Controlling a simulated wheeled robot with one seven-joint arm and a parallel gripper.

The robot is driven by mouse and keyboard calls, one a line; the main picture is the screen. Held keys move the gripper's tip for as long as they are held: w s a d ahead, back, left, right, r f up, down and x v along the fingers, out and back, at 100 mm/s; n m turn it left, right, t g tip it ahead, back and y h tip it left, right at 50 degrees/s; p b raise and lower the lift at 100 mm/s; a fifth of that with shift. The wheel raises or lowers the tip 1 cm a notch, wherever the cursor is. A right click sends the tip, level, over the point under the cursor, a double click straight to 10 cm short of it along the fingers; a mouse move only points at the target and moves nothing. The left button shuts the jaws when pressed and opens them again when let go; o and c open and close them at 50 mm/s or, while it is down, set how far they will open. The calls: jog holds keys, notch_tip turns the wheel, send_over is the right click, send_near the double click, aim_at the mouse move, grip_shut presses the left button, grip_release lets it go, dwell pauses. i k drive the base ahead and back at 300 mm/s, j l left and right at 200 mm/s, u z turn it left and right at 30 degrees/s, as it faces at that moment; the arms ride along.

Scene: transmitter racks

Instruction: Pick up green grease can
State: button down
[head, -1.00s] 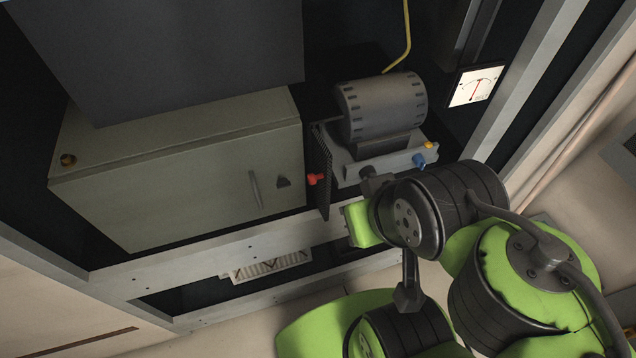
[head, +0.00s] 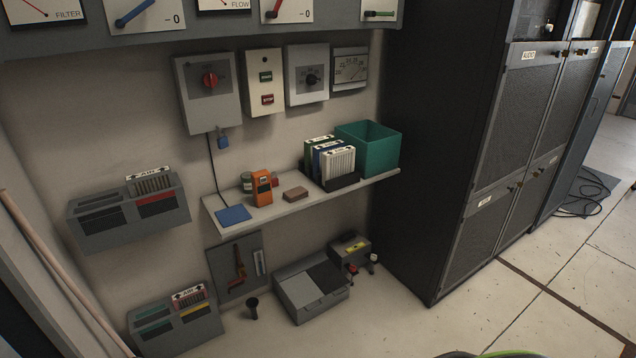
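A small green can (head: 246,182), which looks like the grease can, stands on the wall shelf (head: 290,210) in the head view. It is partly hidden behind an orange handheld device (head: 262,188). A red item (head: 274,180) shows just right of the device. My gripper is not in view. Only a sliver of my green and black arm shows at the bottom edge, well away from the shelf.
The shelf also bears a blue pad (head: 233,215), a brown block (head: 296,194), upright filter cartridges (head: 338,164) and a teal bin (head: 368,148). Wall boxes hang above. A grey case (head: 311,288) lies below. Black racks (head: 440,150) stand right; open floor lies in front.

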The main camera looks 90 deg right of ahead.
aim_at(245, 177)
jog(key=z, duration=2.5)
jog(key=i+l+u, duration=0.4)
jog(key=i, duration=0.2)
jog(key=i+l+u, duration=0.4)
jog(key=i, duration=0.15)
jog(key=i+l+u, duration=0.4)
jog(key=i+l, duration=0.05)
jog(key=l, duration=0.1)
